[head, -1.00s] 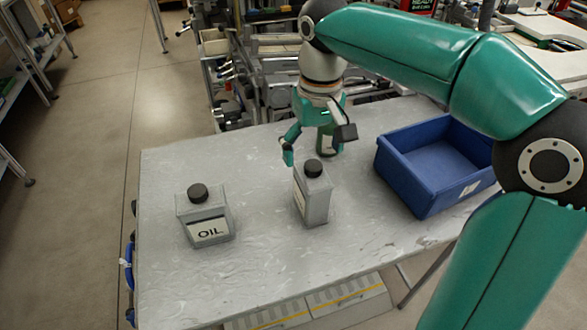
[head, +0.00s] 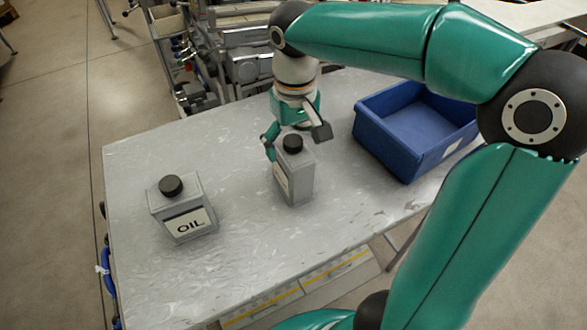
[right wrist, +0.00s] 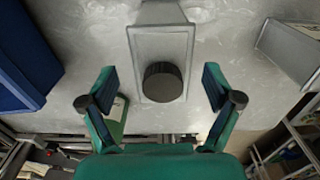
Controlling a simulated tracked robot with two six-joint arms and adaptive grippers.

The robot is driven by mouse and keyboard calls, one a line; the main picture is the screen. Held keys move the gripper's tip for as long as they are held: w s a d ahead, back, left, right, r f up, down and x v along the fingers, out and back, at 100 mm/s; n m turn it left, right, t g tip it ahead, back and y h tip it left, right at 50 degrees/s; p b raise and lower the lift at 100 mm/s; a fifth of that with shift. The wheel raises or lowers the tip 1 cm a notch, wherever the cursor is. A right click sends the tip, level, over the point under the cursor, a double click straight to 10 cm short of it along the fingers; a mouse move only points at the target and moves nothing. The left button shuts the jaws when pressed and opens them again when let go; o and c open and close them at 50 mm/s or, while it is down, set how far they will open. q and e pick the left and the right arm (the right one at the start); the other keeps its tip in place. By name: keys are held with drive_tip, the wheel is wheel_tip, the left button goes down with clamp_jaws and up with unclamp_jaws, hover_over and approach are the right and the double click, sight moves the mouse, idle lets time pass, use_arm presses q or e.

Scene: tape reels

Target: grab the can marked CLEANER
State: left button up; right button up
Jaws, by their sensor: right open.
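A grey can with a black cap (head: 295,178) stands upright mid-table; its label faces left and I cannot read it. A second grey can (head: 180,212), marked OIL, stands to its left. My right gripper (head: 294,138) is open and empty at the top of the middle can, on its far side. In the right wrist view, the middle can (right wrist: 160,50) shows with its cap (right wrist: 162,82) between the open fingers (right wrist: 158,88), with gaps both sides. A green and white object (right wrist: 117,118) shows partly behind one finger. My left gripper is not in view.
The blue crate (head: 385,140) stands on the table to the right of the cans and looks empty. Bare grey tabletop (head: 240,250) lies in front of the cans. Racks and equipment (head: 240,60) stand beyond the far edge.

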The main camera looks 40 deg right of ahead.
drive_tip(key=shift+w+a+f, duration=0.1)
drive_tip(key=shift+w+f, duration=0.05)
drive_tip(key=shift+f, duration=2.6)
drive_tip(key=c, duration=1.6)
